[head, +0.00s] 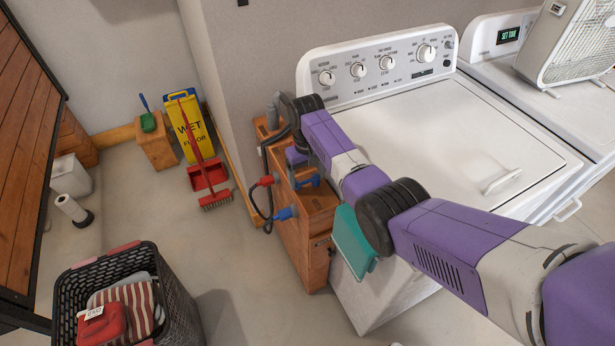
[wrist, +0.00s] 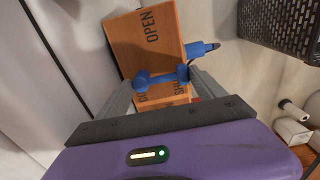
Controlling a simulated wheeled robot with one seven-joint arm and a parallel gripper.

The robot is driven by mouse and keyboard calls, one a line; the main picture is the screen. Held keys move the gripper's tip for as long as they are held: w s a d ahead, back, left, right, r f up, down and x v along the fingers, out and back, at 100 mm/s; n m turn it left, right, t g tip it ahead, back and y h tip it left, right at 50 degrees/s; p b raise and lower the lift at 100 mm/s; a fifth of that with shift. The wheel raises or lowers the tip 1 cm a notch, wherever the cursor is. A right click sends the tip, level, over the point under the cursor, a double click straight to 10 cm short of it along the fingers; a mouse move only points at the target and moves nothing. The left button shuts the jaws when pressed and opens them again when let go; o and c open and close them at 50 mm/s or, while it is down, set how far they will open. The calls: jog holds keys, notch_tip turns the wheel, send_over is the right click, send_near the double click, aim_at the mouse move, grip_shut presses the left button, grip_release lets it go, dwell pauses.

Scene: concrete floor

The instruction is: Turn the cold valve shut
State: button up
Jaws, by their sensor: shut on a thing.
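My arm hides most of the gripper there.
A red hose fitting (head: 266,181) with a dark hose sits close by the blue one. The washing machine (head: 440,130) stands right of the box. A laundry basket (head: 180,300), a yellow wet-floor sign (head: 190,115) and a red broom (head: 214,199) stand left. Floor between them is clear.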

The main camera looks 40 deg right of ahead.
jog(key=shift+a+f, duration=0.1)
jog(key=shift+a, duration=0.3)
jog(key=o, duration=1.9)
jog(key=shift+d, duration=0.1)
jog(key=shift+r, duration=0.2)
jog(key=shift+r, duration=0.3)
notch_tip(320, 180, up, 7)
